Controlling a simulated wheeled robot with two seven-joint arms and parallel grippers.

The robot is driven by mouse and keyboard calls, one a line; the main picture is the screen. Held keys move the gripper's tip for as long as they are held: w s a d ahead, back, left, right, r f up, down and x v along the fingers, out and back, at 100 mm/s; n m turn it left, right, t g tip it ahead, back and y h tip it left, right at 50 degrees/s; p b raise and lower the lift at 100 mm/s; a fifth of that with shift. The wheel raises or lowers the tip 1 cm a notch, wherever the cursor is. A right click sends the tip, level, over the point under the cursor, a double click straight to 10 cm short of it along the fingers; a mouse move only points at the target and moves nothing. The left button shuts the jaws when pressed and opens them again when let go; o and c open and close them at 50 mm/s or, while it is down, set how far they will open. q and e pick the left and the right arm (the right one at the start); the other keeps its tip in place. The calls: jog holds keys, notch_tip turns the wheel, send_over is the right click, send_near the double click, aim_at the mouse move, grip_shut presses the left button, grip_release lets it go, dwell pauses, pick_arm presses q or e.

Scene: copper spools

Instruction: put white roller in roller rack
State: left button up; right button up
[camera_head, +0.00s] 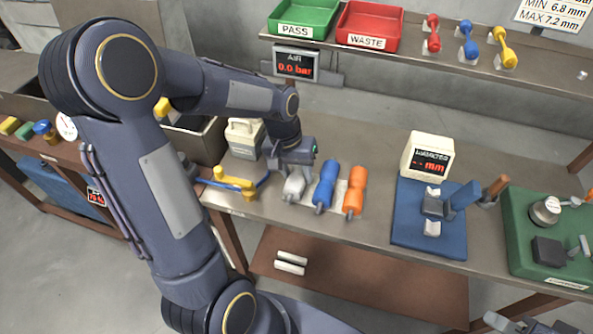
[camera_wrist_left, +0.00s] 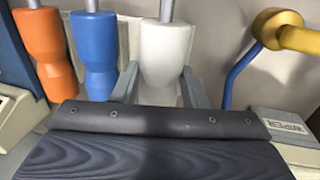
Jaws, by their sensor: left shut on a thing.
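The white roller (camera_head: 294,187) is at the left end of a row, beside a blue roller (camera_head: 326,186) and an orange roller (camera_head: 354,191). My left gripper (camera_head: 293,168) is over the white roller and shut on it. What looks like my right gripper (camera_head: 515,322) is cut off by the bottom edge.
A yellow clamp-like tool with a blue hose (camera_head: 235,181) lies close left of the rollers. A pale box (camera_head: 243,137) stands behind it. A blue gauge stand (camera_head: 432,215) and a green board (camera_head: 545,240) are to the right. Bare tabletop (camera_head: 380,165) lies right of the orange roller.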

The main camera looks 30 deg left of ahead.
pick_arm(q)
jog(key=o, duration=1.2)
jog(key=shift+o, duration=0.2)
jog(key=r, duration=0.3)
jog(key=a+r, duration=0.1)
jog(key=r, duration=0.3)
jog(key=shift+s+a+r, duration=0.15)
jog(key=shift+a, duration=0.05)
jog(key=shift+r, duration=0.15)
jog(key=shift+s+r, duration=0.2)
jog(key=shift+s, duration=0.1)
jog(key=s+d+r+t, duration=0.1)
jog(key=s+d+t, duration=0.1)
jog(key=s, duration=0.5)
jog(key=s+d+r+m+t+h, duration=0.1)
jog(key=s+d+t, duration=0.2)
jog(key=s, duration=0.5)
jog(key=shift+s+d+h, duration=0.3)
jog(key=shift+d, duration=0.1)
